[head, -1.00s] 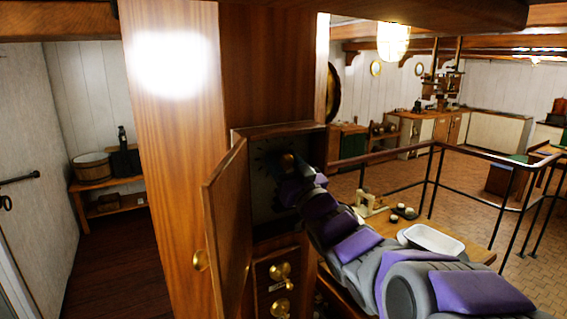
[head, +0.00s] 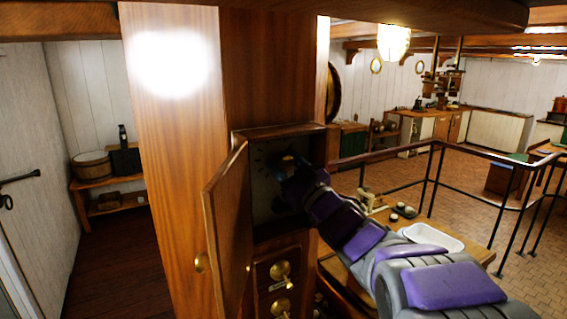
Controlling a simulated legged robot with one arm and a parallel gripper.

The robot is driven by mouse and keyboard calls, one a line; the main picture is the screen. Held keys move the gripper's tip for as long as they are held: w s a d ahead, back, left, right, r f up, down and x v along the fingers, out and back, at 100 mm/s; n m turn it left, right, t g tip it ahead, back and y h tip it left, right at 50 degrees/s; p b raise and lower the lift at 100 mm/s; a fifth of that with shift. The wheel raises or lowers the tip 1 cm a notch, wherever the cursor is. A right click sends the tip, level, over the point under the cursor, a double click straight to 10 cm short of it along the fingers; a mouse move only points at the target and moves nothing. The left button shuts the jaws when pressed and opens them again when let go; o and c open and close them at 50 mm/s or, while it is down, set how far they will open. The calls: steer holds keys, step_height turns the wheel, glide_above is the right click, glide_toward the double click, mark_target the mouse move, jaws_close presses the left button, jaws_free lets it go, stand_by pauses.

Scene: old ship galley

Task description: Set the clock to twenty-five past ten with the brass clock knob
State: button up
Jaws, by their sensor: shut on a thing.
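My gripper (head: 287,163) is at the upper middle of the face, shut on what looks like the brass clock knob, of which only a small yellowish glint shows. My arm comes in from the lower right and covers the right part of the face.
Below the clock are brass knobs (head: 280,270) on a wooden panel. A wooden table with a white tray (head: 432,237) and small cups stands right of the cabinet, under my arm. A dark railing (head: 432,180) runs behind it. The floor at left is clear.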

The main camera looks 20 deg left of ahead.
steer(key=o, duration=1)
steer(key=b+v, duration=0.1)
steer(key=v, duration=1.6)
steer(key=shift+s+f, duration=0.1)
steer(key=shift+f, duration=0.1)
